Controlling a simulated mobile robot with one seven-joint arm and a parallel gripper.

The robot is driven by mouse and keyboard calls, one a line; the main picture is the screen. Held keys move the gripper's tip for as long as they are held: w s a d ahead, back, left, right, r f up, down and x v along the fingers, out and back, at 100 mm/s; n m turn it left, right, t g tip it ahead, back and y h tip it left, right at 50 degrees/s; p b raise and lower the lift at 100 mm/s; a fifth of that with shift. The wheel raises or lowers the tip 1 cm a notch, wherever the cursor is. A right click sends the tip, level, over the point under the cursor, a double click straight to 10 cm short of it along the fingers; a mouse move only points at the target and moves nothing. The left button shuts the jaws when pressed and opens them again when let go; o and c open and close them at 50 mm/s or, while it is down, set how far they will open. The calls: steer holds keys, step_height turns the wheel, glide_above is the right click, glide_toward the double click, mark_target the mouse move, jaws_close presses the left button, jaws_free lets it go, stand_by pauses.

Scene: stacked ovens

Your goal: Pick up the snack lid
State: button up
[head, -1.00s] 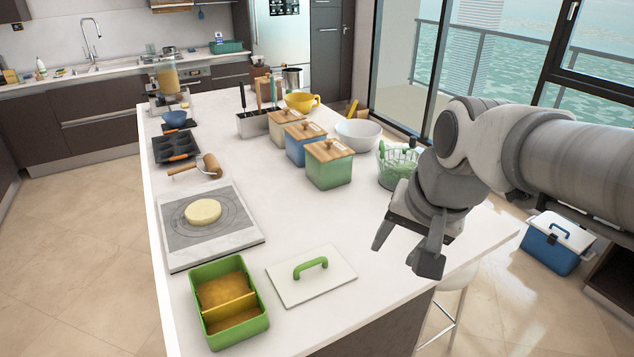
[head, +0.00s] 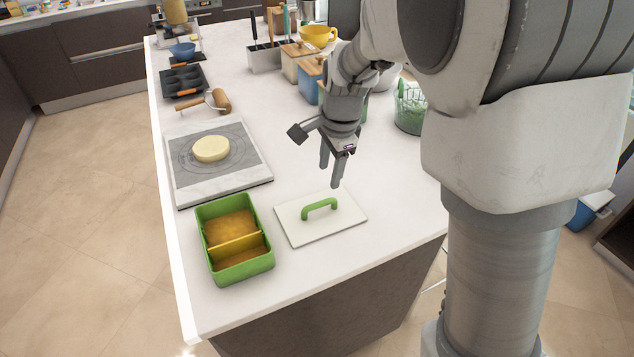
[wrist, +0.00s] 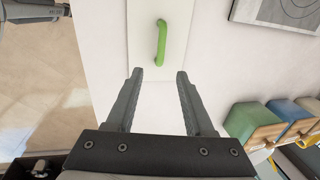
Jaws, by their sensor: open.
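The snack lid (head: 296,226) is a flat white plate with a green arched handle (head: 319,207). It lies on the white counter, right of a green box. In the wrist view the lid (wrist: 177,45) lies beyond my fingertips, with its green handle (wrist: 161,42) upright in the picture. My gripper (head: 330,172) is open and empty, above the counter near the lid's far edge, fingers pointing down. In the wrist view my gripper (wrist: 160,76) has its two fingers spread apart, with the lid's near edge between and past the tips.
The green box (head: 234,278) with a yellow divider stands left of the lid. A marble board (head: 188,189) with dough is behind it. Lidded canisters (head: 308,88) and a wire basket (head: 410,115) stand farther back. The counter's front edge lies close to the lid.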

mark_target(324, 201)
steer(key=f, duration=0.4)
steer(key=w+f, duration=0.1)
steer(key=f, duration=0.3)
steer(key=w+f+b, duration=0.1)
steer(key=f, duration=0.3)
steer(key=shift+w+a, duration=0.25)
steer(key=shift+a, duration=0.1)
steer(key=shift+c, duration=0.3)
jaws_close()
